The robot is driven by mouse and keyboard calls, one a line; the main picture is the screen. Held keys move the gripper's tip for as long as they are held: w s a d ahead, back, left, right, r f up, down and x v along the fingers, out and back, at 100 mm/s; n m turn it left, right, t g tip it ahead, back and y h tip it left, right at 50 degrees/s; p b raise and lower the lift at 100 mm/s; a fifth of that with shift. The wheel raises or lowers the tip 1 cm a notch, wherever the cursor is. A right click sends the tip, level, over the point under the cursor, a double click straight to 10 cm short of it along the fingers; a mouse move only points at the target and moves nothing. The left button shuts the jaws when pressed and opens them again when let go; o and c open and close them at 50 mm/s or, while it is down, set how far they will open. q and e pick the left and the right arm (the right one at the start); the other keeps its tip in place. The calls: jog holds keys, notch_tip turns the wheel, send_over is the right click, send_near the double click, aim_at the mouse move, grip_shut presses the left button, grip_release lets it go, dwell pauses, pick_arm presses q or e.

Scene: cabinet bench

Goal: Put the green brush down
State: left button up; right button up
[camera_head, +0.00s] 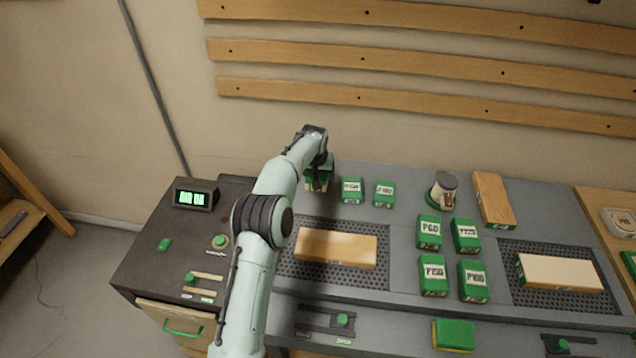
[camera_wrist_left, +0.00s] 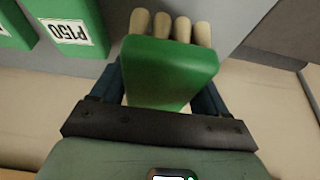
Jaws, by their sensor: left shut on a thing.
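The green brush (camera_wrist_left: 170,72), with a green block handle and pale, thick bristles, fills the middle of the left wrist view. My left gripper (camera_wrist_left: 158,85) is shut on it, one finger on each side. In the head view my left gripper (camera_head: 319,178) is at the back left of the bench, left of two small green labelled blocks. Only a little green and tan of the brush shows there, partly hidden by my gripper. I cannot tell whether the bristles touch the bench. My right gripper is not in view.
Green labelled blocks (camera_head: 352,190) stand beside the gripper, and several more (camera_head: 429,232) stand mid-bench. A wooden board (camera_head: 336,247) lies on a perforated mat. A cup-like container (camera_head: 444,191) and an upright-lying plank (camera_head: 493,201) are at the back right. The wall is close behind.

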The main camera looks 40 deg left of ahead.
pick_arm(q)
notch_tip(320, 180, down, 4)
jog(key=shift+f, duration=0.1)
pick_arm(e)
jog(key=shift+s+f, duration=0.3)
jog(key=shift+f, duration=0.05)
pick_arm(q)
jog(key=shift+f, duration=0.15)
jog(key=o, duration=0.9)
jog(key=shift+o, duration=0.2)
jog(key=shift+r, duration=0.2)
jog(key=b+v, duration=0.1)
jog(key=v, duration=1.1)
jog(key=shift+f, duration=0.1)
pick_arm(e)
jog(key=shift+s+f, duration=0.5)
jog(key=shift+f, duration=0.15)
